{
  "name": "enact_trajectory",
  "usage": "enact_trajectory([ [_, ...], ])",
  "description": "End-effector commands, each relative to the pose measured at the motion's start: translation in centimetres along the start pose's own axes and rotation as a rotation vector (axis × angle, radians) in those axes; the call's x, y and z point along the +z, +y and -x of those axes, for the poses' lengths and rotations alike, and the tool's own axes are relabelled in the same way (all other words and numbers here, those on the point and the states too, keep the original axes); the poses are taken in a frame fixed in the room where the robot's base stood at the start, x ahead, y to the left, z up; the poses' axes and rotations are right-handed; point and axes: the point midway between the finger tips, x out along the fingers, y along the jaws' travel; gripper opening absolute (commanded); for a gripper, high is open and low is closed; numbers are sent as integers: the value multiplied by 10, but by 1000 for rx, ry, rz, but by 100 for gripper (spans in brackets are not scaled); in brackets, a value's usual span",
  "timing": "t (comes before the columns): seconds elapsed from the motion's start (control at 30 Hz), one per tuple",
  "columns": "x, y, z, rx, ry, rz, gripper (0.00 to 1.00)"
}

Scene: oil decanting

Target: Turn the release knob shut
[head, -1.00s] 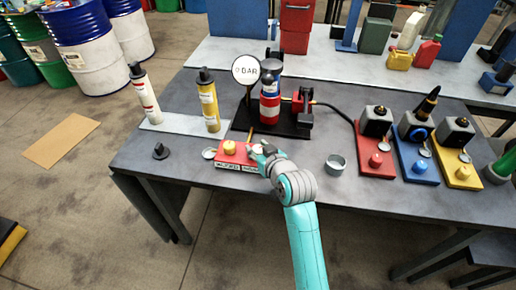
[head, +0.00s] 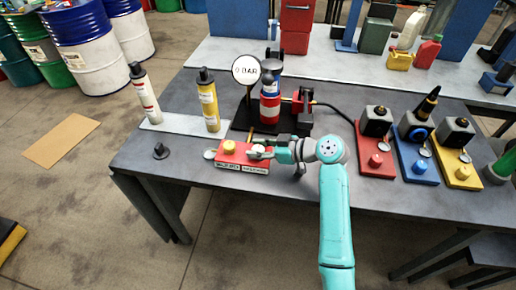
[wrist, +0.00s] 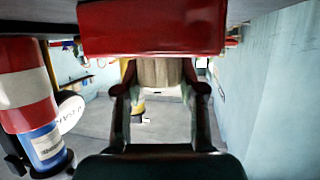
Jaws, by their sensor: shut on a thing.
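The red block (head: 232,155) with a yellow button (head: 229,146) sits near the front edge of the workbench, with two small labels on its front. The release knob (wrist: 160,72), pale and ridged, is at the block's right end. My gripper (head: 259,152) reaches it from the right, lying nearly level. In the wrist view the red block (wrist: 150,28) fills the top, and the fingers of my gripper (wrist: 160,86) stand on either side of the knob, shut on it. In the head view the fingers hide most of the knob.
Behind the block stand a round gauge reading 0 BAR (head: 246,69) and a red-white-blue cylinder (head: 270,100). A yellow bottle (head: 209,105) stands left. Red (head: 376,160), blue (head: 416,162) and yellow (head: 456,165) stations stand right. A black knob-like piece (head: 160,151) lies at left.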

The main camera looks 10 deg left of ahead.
Motion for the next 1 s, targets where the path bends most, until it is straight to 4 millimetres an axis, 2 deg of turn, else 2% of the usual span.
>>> enact_trajectory([
  [0.6, 2, 0, 0, -41, -3, 15, 5],
  [0.63, 2, 0, 0, -41, -3, 15, 42],
  [0.73, 2, 0, 0, -41, -3, 15, 66],
  [1.0, 1, 0, 0, -41, -2, 16, 66],
])
